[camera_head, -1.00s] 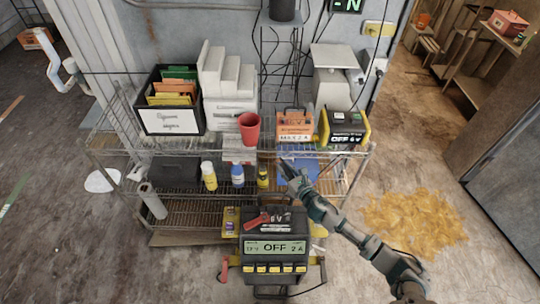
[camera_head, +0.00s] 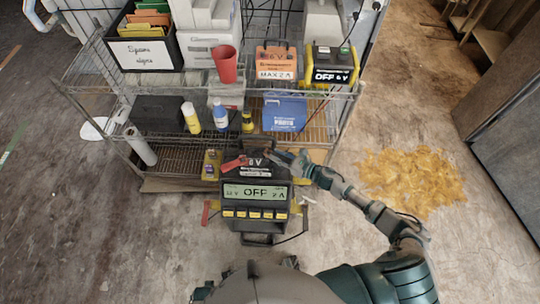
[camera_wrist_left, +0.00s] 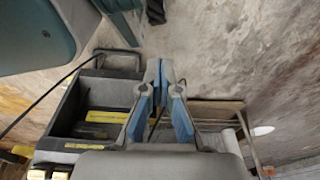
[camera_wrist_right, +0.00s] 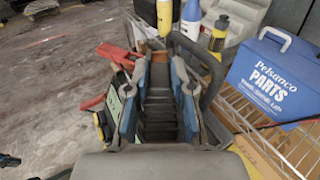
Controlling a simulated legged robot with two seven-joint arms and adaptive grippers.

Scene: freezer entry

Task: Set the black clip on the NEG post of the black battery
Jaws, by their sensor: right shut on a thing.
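The black battery (camera_head: 262,169), with a "6 V" label, sits in the head view behind the display of the black-and-yellow unit (camera_head: 255,192) reading OFF 2A. A red clip (camera_head: 235,163) is at its left; it also shows in the right wrist view (camera_wrist_right: 118,55). My right gripper (camera_head: 290,160) is at the battery's right side, shut on a dark ribbed thing (camera_wrist_right: 160,105), apparently the black clip. I cannot tell whether it touches a post; the NEG mark is not readable. My left gripper (camera_wrist_left: 158,70) is shut and empty, low beside a dark yellow-marked unit.
A wire shelf (camera_head: 345,95) behind holds an orange unit (camera_head: 276,62), a yellow-black unit (camera_head: 330,68) and a red cup (camera_head: 226,65). A blue parts box (camera_head: 285,110) and bottles stand on its lower level. Floor is clear to the right, besides a yellow spill (camera_head: 408,182).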

